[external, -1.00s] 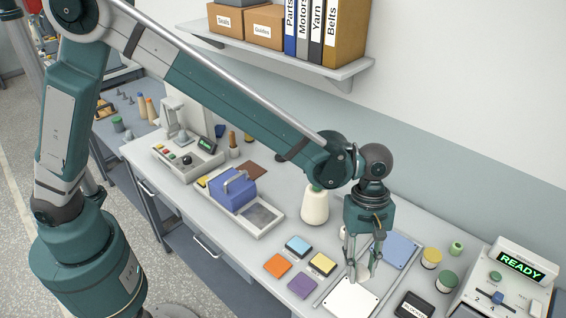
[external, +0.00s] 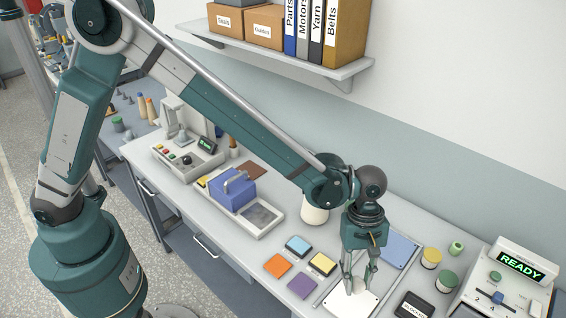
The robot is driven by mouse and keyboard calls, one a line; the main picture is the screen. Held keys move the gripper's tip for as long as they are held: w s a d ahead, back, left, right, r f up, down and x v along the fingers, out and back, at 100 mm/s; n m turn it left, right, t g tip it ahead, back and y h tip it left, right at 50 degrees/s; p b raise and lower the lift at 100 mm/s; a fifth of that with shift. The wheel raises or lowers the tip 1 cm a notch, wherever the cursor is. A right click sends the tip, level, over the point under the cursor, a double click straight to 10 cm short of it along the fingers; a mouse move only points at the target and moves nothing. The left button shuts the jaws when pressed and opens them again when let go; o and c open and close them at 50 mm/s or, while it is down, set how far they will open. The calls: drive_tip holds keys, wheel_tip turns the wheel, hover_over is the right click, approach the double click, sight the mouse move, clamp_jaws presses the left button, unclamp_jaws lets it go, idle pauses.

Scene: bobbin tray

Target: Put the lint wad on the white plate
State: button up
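The white plate (external: 339,301) lies on the bench at the front, below my gripper. My gripper (external: 358,291) points down with its fingertips low over the back part of the plate. A small pale wad, which looks like the lint wad (external: 357,286), shows between the fingertips. It is hard to make out against the white plate. I cannot tell whether the fingers still press on it or whether it rests on the plate.
Orange (external: 277,265), purple (external: 302,285), blue (external: 298,245) and yellow (external: 322,263) squares lie left of the plate. A blue plate (external: 402,248) lies behind it. A dark labelled box (external: 414,306) and the READY console (external: 510,280) stand to the right. A cream cone (external: 314,214) stands behind.

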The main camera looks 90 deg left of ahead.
sight(355, 287)
drive_tip(key=shift+f, duration=2)
drive_tip(key=shift+f, duration=0.1)
drive_tip(key=shift+f, duration=1.75)
drive_tip(key=shift+f, duration=0.1)
drive_tip(key=o, duration=0.7)
drive_tip(key=shift+c, duration=0.2)
drive_tip(key=v, duration=1.2)
